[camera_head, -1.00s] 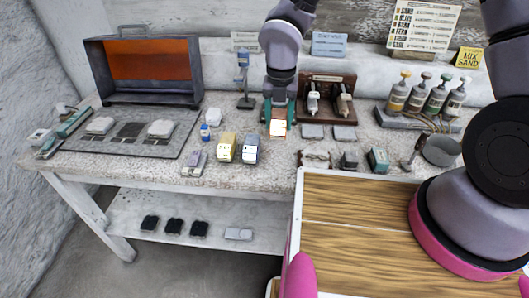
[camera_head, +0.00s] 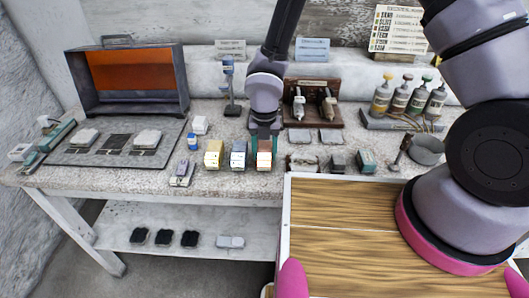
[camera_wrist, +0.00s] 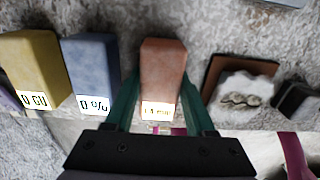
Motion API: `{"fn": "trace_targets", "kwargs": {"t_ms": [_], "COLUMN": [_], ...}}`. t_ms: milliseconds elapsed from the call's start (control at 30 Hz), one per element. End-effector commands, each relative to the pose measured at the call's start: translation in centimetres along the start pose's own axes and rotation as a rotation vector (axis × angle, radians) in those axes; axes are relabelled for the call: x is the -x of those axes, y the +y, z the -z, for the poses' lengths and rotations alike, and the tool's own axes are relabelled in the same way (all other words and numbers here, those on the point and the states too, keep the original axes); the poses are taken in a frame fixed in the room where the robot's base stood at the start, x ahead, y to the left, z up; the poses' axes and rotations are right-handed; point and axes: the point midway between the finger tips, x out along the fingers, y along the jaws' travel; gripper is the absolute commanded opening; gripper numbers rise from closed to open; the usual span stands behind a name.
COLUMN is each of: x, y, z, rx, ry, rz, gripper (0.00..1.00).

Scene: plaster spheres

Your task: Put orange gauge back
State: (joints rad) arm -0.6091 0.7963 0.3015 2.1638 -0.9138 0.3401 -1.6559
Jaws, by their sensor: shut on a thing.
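The orange gauge (camera_wrist: 162,72) is a small block with a white label at its near end. It sits between the green fingers of my gripper (camera_wrist: 160,108), which is shut on it. In the head view the orange gauge (camera_head: 264,160) is at the right end of a row, beside the blue gauge (camera_head: 238,155) and the yellow gauge (camera_head: 214,155). My gripper (camera_head: 264,145) comes down over it from behind. The wrist view shows a gap between the orange gauge and the blue gauge (camera_wrist: 92,65). I cannot tell whether its underside touches the table.
To the right lie a brown-backed white piece (camera_wrist: 240,90) and a small teal box (camera_head: 366,161). A brown rack (camera_head: 328,110) stands behind on the right. A small grey-purple item (camera_head: 182,174) lies left of the row. The table's front edge is close to the gauges.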

Motion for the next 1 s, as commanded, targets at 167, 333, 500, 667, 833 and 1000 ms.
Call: {"fn": "trace_targets", "kwargs": {"t_ms": [167, 333, 500, 667, 833, 1000], "x": [-0.2, -0.2, 0.1, 2.0, 5.7, 9.2], "y": [0.0, 0.0, 0.0, 0.1, 0.0, 0.0], "z": [0.0, 0.0, 0.0, -0.1, -0.2, -0.1], "rx": [0.0, 0.0, -0.001, -0.004, -0.004, -0.004], "ry": [0.0, 0.0, 0.0, -0.002, -0.003, -0.002], "rz": [0.001, 0.0, 0.0, -0.003, -0.004, -0.002], "gripper": [0.85, 0.85, 0.85, 0.85, 0.85, 0.85]}}
